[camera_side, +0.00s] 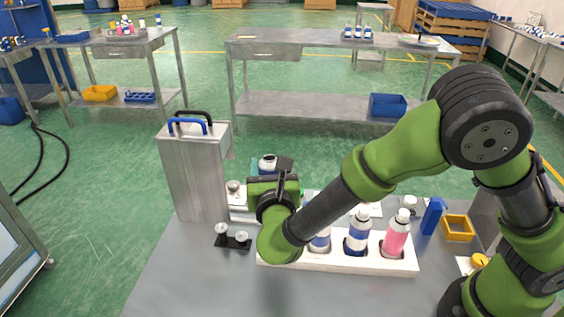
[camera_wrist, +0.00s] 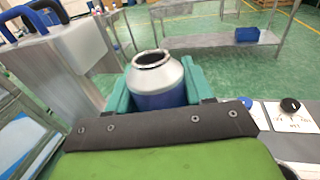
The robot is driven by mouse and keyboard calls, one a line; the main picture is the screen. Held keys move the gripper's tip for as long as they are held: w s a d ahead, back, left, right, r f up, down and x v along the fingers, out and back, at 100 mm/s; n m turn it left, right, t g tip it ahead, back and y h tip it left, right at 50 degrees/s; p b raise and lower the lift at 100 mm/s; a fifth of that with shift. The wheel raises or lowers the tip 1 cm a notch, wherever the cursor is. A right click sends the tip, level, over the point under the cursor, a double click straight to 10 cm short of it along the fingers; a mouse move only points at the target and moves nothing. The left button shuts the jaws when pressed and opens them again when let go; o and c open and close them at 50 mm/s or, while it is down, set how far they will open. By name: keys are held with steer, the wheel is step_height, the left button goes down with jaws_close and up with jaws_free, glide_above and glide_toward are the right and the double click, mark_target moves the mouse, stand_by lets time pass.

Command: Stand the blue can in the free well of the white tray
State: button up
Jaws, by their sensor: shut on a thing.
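The blue can (camera_wrist: 160,82) is upright between the teal fingers of my gripper (camera_wrist: 158,88) in the wrist view. It has a bare silver shoulder and an open round mouth. In the side view, my gripper (camera_side: 277,172) holds the can (camera_side: 267,163) above and behind the left part of the white tray (camera_side: 345,264), apart from it. The tray holds two blue-and-white cans (camera_side: 357,235) and a pink can (camera_side: 397,236). My forearm and wrist cover the tray's left end, so the free well is hidden.
A tall steel box with handles (camera_side: 192,175) stands left of my gripper. A blue block (camera_side: 432,216) and a yellow bin (camera_side: 458,228) are right of the tray. The front of the table is clear.

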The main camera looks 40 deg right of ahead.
steer(key=shift+h, duration=0.5)
steer(key=shift+s+a+f, duration=0.1)
steer(key=shift+s+f, duration=0.65)
steer(key=shift+f, duration=0.9)
steer(key=shift+s+d+f, duration=0.1)
steer(key=shift+s+f, duration=0.7)
steer(key=shift+f, duration=0.9)
steer(key=shift+s+a+f, duration=0.1)
steer(key=shift+s+f, duration=0.65)
steer(key=shift+f, duration=0.9)
steer(key=shift+f, duration=0.1)
steer(key=o, duration=1.1)
steer(key=shift+o, duration=0.2)
steer(key=v, duration=1.2)
